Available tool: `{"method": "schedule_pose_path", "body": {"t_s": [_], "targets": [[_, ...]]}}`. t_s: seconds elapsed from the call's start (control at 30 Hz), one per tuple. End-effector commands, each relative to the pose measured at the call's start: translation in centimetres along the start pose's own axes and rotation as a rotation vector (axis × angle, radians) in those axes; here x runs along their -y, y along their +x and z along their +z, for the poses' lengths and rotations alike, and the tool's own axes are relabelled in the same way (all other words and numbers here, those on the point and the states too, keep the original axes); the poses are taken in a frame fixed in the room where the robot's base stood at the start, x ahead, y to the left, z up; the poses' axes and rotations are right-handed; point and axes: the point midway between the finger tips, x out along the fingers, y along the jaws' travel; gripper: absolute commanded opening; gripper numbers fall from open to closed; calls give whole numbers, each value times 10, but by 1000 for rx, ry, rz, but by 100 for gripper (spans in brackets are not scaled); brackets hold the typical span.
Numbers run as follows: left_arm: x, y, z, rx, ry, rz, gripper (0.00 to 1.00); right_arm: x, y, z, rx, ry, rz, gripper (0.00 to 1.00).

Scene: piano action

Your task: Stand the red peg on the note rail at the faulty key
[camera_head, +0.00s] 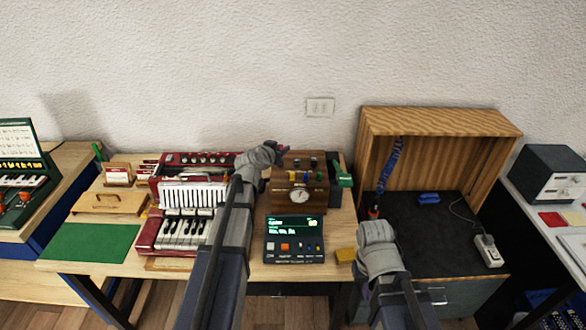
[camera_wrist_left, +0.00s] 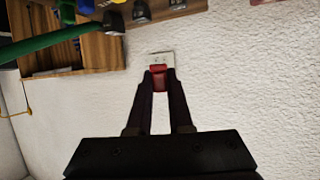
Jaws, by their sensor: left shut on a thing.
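My left gripper (camera_head: 279,149) is raised over the back of the table, at the wooden box's upper left. In the left wrist view its fingers (camera_wrist_left: 159,84) are shut on a small red piece, the red peg (camera_wrist_left: 158,72), with the wall behind it. The red accordion (camera_head: 146,234) lies on the table to the left, its black and white keys (camera_head: 183,231) facing up. I cannot tell which key is faulty, nor make out the note rail for certain. My right gripper (camera_head: 376,236) is low at the right, its fingertips hidden.
The wooden box (camera_head: 285,204) has a dial and small coloured pieces on its front. A black device (camera_head: 293,257) with a lit screen stands before it. A yellow block (camera_head: 345,256) lies at the table's front edge. A wooden cabinet (camera_head: 440,122) stands to the right.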

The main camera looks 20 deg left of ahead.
Motion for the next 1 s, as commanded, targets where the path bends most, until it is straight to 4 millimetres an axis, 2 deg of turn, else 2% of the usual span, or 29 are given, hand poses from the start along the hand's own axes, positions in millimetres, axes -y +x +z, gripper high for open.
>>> {"method": "schedule_pose_path", "body": {"t_s": [0.17,0.47,0.77,1.0], "targets": [[0,6,14,0,0,0,0,1,15,-1,0,0,0,0],[0,23,56,0,-1,-1,0,6,60,-4,0,0,0,0],[0,25,61,0,-1,-1,0,6,66,-4,0,0,0,0],[0,36,88,0,-1,-1,0,9,94,-6,0,0,0,0]]}}
